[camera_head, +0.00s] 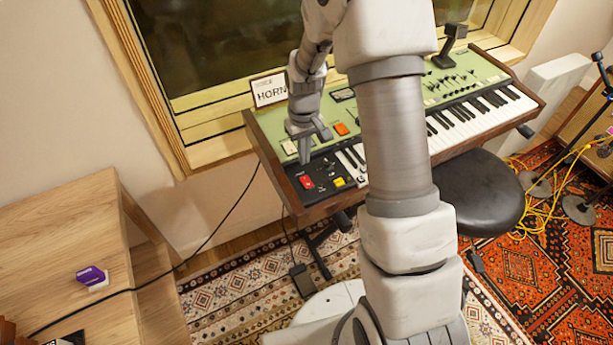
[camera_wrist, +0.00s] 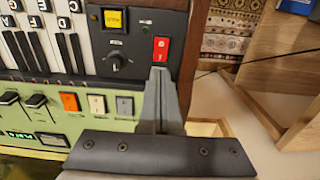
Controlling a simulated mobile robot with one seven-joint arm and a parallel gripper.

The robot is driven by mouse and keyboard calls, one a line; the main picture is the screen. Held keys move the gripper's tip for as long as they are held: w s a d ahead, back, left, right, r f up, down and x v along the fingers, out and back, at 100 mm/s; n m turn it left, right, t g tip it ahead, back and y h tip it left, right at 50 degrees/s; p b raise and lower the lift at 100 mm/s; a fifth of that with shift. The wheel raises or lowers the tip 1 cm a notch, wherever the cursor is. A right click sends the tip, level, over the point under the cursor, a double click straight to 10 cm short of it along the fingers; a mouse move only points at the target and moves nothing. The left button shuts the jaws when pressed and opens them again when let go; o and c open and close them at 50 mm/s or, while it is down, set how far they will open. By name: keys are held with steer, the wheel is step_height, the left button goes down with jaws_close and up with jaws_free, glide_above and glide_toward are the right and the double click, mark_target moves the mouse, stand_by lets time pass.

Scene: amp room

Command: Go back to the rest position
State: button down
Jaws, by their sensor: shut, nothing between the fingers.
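My gripper (camera_head: 304,152) is shut and empty above the left end of a green keyboard with wooden ends (camera_head: 381,125). In the wrist view, the closed fingertips (camera_wrist: 159,74) appear just below a red rocker switch (camera_wrist: 161,49). The switch (camera_head: 306,182) also shows in the head view, just below the fingertips. I cannot tell whether the fingertips touch the panel. A yellow button (camera_wrist: 113,19) and a black knob (camera_wrist: 117,62) sit beside the switch. My arm hides the middle of the keyboard in the head view.
A wooden desk (camera_head: 60,225) stands at left with a purple-and-white item (camera_head: 92,277) on it. A black stool (camera_head: 482,193) is in front of the keyboard. A HORN card (camera_head: 269,91) stands behind it, near the window. Yellow cables (camera_head: 545,200) lie on the rug at right.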

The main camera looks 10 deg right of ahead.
steer(key=shift+r, duration=0.3)
steer(key=s+r+t, duration=0.1)
steer(key=s+r, duration=0.2)
steer(key=r, duration=0.3)
steer(key=s+r+m+t+p, duration=0.1)
steer(key=s+r, duration=0.1)
steer(key=r, duration=0.5)
steer(key=s+r+t, duration=0.1)
steer(key=s+r, duration=0.2)
steer(key=r, duration=0.3)
steer(key=s+r+m+t+p, duration=0.1)
steer(key=s+r+t, duration=0.1)
steer(key=s+r, duration=0.8)
steer(key=s, duration=0.5)
steer(key=shift+s+d+r+m+t+p, duration=0.15)
steer(key=shift+s+d+m+t+p, duration=0.15)
steer(key=shift+m, duration=0.1)
